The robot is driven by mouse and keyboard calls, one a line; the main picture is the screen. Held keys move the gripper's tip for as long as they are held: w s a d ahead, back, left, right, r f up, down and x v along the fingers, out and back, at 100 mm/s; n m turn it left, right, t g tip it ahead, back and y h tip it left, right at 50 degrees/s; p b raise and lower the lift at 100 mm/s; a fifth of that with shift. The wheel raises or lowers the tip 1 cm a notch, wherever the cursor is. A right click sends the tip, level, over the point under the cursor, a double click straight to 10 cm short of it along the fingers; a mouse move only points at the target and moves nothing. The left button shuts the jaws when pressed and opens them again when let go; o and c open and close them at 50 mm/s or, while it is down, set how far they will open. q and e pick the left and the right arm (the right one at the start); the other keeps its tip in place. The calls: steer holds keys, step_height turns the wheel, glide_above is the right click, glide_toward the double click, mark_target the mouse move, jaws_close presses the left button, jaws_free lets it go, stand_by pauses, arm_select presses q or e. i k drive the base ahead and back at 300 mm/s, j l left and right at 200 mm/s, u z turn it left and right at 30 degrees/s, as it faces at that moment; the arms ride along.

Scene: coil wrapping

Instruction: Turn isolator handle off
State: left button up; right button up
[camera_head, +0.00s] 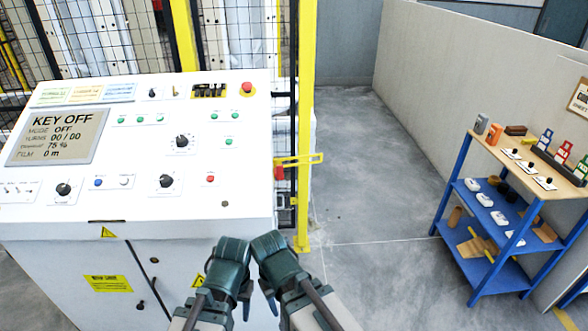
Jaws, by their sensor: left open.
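A white control console (150,215) fills the left side. Its screen (57,138) reads KEY OFF and MODE OFF. I cannot say for certain which part is the isolator handle. A red piece (279,172) with a yellow bar (303,159) sits by the yellow post at the console's right edge. My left gripper (231,268) is open and empty in front of the console's lower right front. My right gripper (274,262) is close beside it on the right; its fingertips are not clear. Both are below the red piece and apart from it.
The console has several knobs, buttons and a red mushroom button (247,88). A yellow post (306,60) and mesh fence stand behind. A blue shelf rack (463,155) with small items stands right, by a beige wall (440,80). The grey floor (365,190) between is clear.

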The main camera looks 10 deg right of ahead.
mark_target(278, 170)
steer(key=l+u, duration=0.25)
steer(key=l, duration=1.2)
steer(key=i+l+z, duration=0.15)
steer(key=i+l, duration=0.4)
steer(key=i+l+z, duration=0.2)
steer(key=i+l, duration=0.3)
steer(key=i, duration=0.15)
